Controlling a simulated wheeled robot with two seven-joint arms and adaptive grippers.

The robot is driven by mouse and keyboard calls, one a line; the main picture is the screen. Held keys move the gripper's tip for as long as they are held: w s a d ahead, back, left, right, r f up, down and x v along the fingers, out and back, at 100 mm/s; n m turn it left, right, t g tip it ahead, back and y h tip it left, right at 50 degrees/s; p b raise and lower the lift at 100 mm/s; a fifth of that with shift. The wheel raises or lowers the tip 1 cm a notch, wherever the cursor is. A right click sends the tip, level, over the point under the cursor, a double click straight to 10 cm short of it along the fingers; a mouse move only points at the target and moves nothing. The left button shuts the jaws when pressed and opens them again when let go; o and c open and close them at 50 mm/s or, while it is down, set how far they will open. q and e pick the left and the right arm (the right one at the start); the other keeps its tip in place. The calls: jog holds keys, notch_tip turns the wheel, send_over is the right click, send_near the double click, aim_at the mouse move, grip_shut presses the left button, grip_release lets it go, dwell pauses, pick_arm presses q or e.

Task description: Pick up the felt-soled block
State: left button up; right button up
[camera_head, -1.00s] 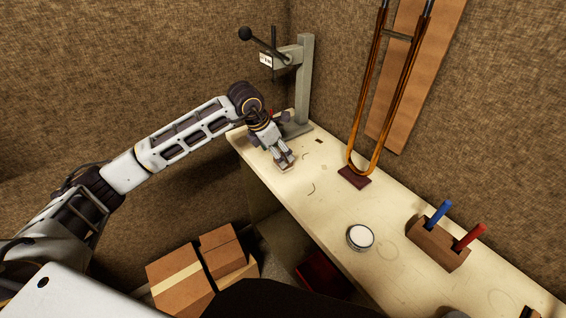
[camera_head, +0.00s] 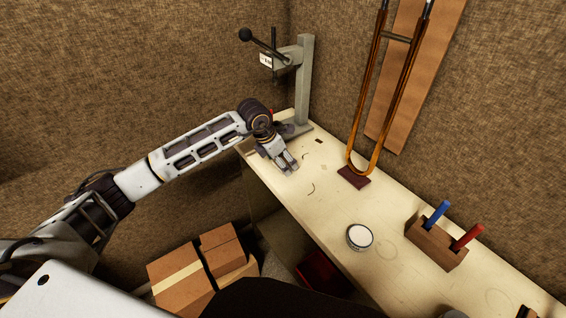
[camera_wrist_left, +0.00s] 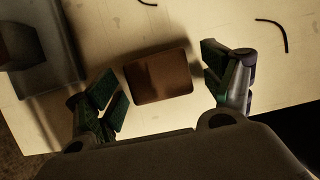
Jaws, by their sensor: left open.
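The felt-soled block (camera_wrist_left: 158,77) is a brown, roughly rectangular block with rounded corners on the pale bench top (camera_wrist_left: 165,28). My left gripper (camera_head: 290,168) is low over the far left end of the bench in the head view and hides the block there. In the left wrist view the fingers of the left gripper (camera_wrist_left: 160,82) are open, one on each side of the block, with a narrow gap showing on both sides. I cannot tell whether the block's felt underside touches the bench. My right gripper is not in view.
A grey lever press (camera_head: 304,85) stands just behind my left gripper, and its base (camera_wrist_left: 45,75) is close at left in the wrist view. A brass slide (camera_head: 362,120), a round tin (camera_head: 360,237) and a wooden holder (camera_head: 436,245) are farther right. Thin dark strips lie nearby.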

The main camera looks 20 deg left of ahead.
pick_arm(q)
jog(key=c, duration=1.1)
jog(key=shift+r, duration=0.15)
jog(key=shift+r+b, duration=0.35)
jog(key=shift+r, duration=4.55)
jog(key=o, duration=0.5)
jog(key=c, duration=0.4)
